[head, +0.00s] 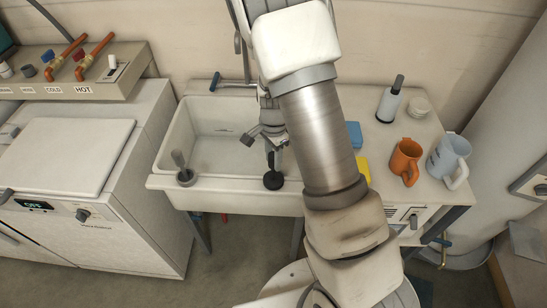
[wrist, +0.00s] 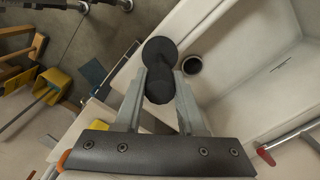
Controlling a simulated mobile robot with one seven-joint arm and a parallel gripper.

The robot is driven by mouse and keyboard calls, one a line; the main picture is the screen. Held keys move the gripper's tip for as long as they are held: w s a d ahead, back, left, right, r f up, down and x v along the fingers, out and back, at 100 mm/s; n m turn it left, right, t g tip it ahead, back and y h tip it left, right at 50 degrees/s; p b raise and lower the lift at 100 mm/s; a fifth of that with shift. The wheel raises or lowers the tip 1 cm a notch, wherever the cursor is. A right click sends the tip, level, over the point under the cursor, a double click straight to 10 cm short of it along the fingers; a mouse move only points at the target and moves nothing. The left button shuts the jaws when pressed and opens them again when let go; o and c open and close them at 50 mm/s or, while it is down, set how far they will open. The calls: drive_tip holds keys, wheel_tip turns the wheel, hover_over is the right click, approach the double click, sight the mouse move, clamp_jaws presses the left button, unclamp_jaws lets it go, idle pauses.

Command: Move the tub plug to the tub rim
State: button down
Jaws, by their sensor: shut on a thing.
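The tub plug (head: 272,181) is dark, with a round base and a narrower upper part, at the tub's front rim in the head view. My gripper (head: 271,153) is shut on its upper part from above. In the wrist view, my gripper (wrist: 160,88) has its two grey fingers on either side of the dark plug (wrist: 160,52). The white tub (head: 205,150) has a broad front rim (head: 225,183). The plug's base is over or on this rim; I cannot tell whether it touches.
A grey object with an upright handle (head: 185,177) stands on the left front rim. A dark ring (wrist: 191,64) shows beside the plug in the wrist view. An orange mug (head: 405,160), a pale mug (head: 447,157), and a yellow block (head: 363,169) stand right of the tub.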

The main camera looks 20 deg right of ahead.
drive_tip(key=shift+f+b, duration=0.35)
drive_tip(key=shift+f, duration=0.15)
drive_tip(key=shift+c, duration=2.1)
unclamp_jaws()
drive_tip(key=shift+r, duration=0.1)
wheel_tip(320, 180, up, 17)
drive_tip(key=shift+r, duration=0.2)
